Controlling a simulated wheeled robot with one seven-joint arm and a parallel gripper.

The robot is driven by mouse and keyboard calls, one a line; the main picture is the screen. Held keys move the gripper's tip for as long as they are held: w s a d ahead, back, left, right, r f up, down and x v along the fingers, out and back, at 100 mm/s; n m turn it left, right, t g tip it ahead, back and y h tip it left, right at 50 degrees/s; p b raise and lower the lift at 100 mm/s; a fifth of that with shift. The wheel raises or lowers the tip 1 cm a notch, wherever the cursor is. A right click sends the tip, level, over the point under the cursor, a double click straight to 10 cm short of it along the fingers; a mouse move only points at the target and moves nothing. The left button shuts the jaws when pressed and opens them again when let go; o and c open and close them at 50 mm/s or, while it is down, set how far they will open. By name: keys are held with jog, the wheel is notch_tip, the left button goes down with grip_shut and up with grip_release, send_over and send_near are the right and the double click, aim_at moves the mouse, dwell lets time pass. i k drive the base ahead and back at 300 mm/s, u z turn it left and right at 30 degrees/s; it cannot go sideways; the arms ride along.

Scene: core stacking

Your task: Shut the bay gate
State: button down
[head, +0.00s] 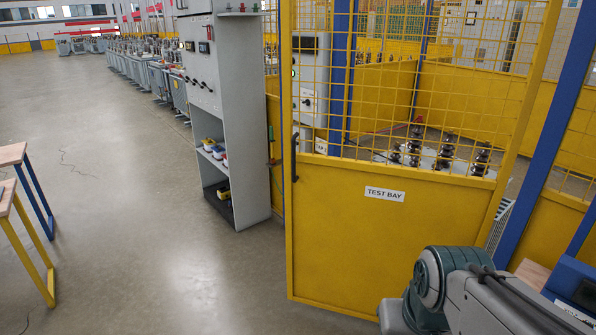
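The bay gate (365,235) is a yellow panel with wire mesh above and a "TEST BAY" sign (384,194). Its right side is by a slanting blue post (545,135). Its left, free edge stands out in front of another blue post (341,75), apart from it, so the gate looks open towards me. A dark upright handle (294,158) is on the free edge. My grey and teal arm shows at the lower right, in front of the gate's lower right part and hiding it. My gripper is not in view.
Behind the mesh stands equipment with dark stacked insulators (445,152). A grey cabinet (243,120) with shelves stands left of the gate. Bench ends (12,155) are at the left edge. A blue object (574,283) is at the lower right.

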aim_at(356, 231)
jog(key=u, duration=0.5)
jog(key=k, duration=0.55)
jog(key=u, duration=1.2)
jog(key=i, duration=2.5)
jog(key=z, duration=1.55)
jog(key=i, duration=0.7)
jog(key=z, duration=0.6)
